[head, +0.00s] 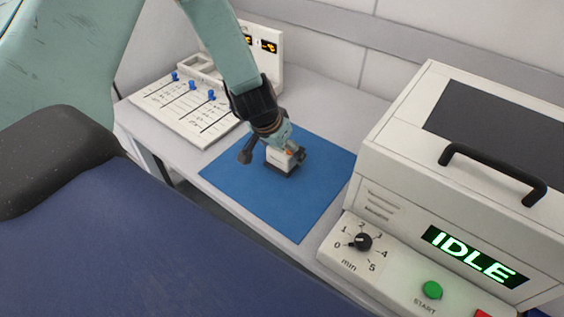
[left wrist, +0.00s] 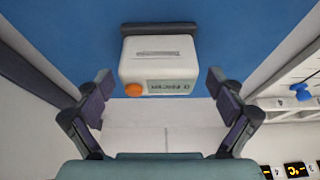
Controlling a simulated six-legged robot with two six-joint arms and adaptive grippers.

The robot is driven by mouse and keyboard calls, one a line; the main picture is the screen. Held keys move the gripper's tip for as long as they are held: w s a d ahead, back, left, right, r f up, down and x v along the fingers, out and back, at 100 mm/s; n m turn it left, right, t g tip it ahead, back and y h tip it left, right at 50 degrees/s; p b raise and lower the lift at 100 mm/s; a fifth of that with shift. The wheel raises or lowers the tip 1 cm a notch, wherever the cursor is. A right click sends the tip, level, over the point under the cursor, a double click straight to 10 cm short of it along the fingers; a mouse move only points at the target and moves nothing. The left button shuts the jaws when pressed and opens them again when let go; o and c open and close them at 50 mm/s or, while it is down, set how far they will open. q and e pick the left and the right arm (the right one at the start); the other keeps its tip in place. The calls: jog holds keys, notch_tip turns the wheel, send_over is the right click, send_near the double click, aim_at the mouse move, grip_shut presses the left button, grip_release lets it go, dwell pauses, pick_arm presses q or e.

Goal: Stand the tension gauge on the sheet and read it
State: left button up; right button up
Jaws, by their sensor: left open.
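The tension gauge (head: 281,160) is a small white box with a dark base. It stands on the blue sheet (head: 300,212), near the middle. In the left wrist view the gauge (left wrist: 158,62) shows an orange button and a small greenish display, whose text I cannot read. My left gripper (head: 273,153) is open at the gauge. In the left wrist view its fingers (left wrist: 160,80) are spread to either side of the gauge, with a gap on each side. The gripper hides part of the gauge in the head view. My right gripper is not in view.
A white machine (head: 400,150) with a black handle, a minute dial, a green START button and an IDLE display stands close on the right. A panel with blue slider knobs (head: 180,112) and a unit with orange displays (head: 268,46) stand behind left. The sheet's front is clear.

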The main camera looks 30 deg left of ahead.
pick_arm(q)
jog(key=shift+s+r, duration=0.2)
jog(key=shift+r, duration=0.05)
jog(key=shift+d, duration=0.1)
jog(key=shift+c, duration=0.7)
jog(key=shift+w+f, duration=0.15)
jog(key=shift+w, duration=0.1)
jog(key=c, duration=0.4)
jog(key=shift+s, duration=0.15)
jog(key=c, duration=1.1)
jog(key=shift+c, duration=0.7)
jog(key=shift+r, duration=0.2)
jog(key=shift+r, duration=0.1)
